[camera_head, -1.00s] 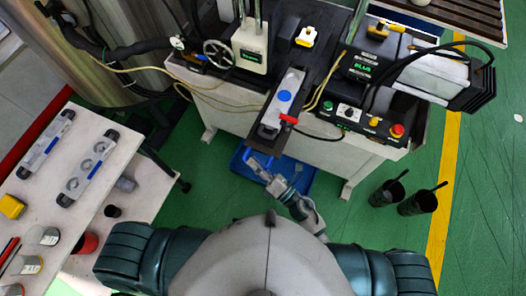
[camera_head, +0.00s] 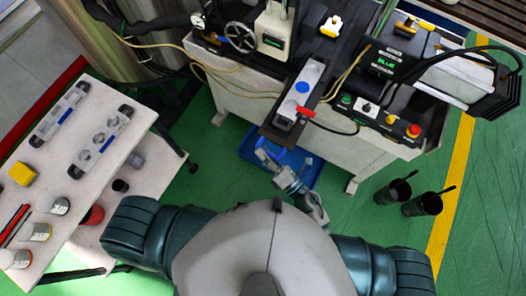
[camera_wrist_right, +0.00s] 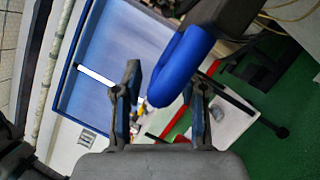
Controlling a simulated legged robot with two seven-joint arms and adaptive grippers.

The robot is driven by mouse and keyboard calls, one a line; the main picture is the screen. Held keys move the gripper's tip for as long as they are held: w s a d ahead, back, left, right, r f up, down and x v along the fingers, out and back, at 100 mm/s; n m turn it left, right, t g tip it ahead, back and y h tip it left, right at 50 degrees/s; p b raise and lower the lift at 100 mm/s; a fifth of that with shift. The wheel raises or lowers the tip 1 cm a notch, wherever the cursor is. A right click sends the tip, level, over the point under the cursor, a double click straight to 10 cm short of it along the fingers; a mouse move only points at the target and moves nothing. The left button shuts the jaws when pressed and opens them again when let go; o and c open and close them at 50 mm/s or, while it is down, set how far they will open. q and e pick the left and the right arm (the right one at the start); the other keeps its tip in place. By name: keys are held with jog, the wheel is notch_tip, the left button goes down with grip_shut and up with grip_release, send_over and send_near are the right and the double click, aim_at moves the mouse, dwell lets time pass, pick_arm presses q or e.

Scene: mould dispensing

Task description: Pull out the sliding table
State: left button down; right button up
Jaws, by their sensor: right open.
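The sliding table (camera_head: 273,131) is a dark narrow plate jutting from the machine's front in the head view. My right gripper (camera_head: 263,151) is just beyond the plate's near end. In the right wrist view, its two fingers (camera_wrist_right: 167,98) are apart, with a rounded blue handle (camera_wrist_right: 180,72) on a dark bar between their lines, closer to the right finger. Whether it touches is unclear. My left gripper is out of view.
A white bench (camera_head: 75,205) with moulds and cans stands left. Two black cups (camera_head: 428,204) stand on the green floor right. Control buttons (camera_head: 413,130) sit on the machine.

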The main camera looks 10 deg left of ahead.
jog(key=v, duration=1.1)
jog(key=shift+s, duration=0.3)
jog(key=shift+d, duration=0.15)
jog(key=shift+d, duration=0.3)
jog(key=w+d+f+m+h, duration=0.1)
jog(key=d+f+m+h, duration=0.4)
jog(key=f, duration=0.5)
jog(key=w+d+f+m+h, duration=0.1)
jog(key=d+f+m+h, duration=0.2)
jog(key=f+m, duration=0.55)
jog(key=w+d+f+m+h, duration=0.1)
jog(key=d+f+m+h, duration=0.35)
jog(key=f, duration=0.75)
jog(key=s+d+f+m+g+h, duration=0.2)
jog(key=s+d+f+m+g, duration=0.1)
jog(key=s+f+m, duration=0.4)
jog(key=s+d+f+m+g+h, duration=0.1)
jog(key=s+d+f+m+g, duration=0.2)
jog(key=f, duration=0.6)
jog(key=s+d+f+m+g, duration=0.1)
jog(key=s+f+m+g, duration=0.1)
jog(key=s, duration=0.4)
jog(key=s+d+f+m+g+h, duration=0.1)
jog(key=s+f+m+g, duration=0.1)
jog(key=s, duration=0.5)
jog(key=shift+s+f+m+g, duration=0.2)
jog(key=shift+f+m+g, duration=0.1)
jog(key=shift+f+g, duration=0.3)
jog(key=shift+d, duration=0.2)
